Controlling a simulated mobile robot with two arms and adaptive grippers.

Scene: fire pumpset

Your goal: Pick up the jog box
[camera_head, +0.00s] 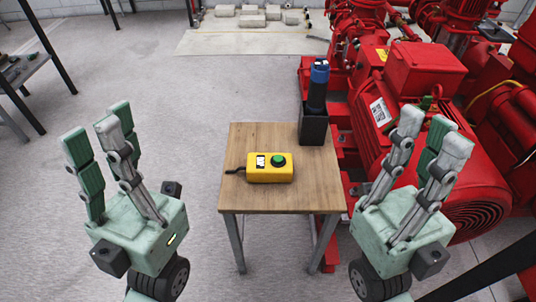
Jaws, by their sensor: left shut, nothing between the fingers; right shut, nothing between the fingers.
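The jog box is a yellow box (270,168) with a green button, a dark button and a white label. It lies on a small wooden table (285,200), left of the table's middle, with a short black cable at its left end. My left gripper (98,128) is left of the table, fingers pointing up, shut and empty, well apart from the box. My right gripper (428,128) is right of the table in the picture, in front of the red pump, also fingers up, shut and empty. Neither gripper touches the box.
A black holder (313,128) with a blue-topped dark tool (318,85) stands at the table's back right corner. Red pump machinery (430,75) fills the right side. A dark-legged bench (22,70) is at far left. The floor left of the table is clear.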

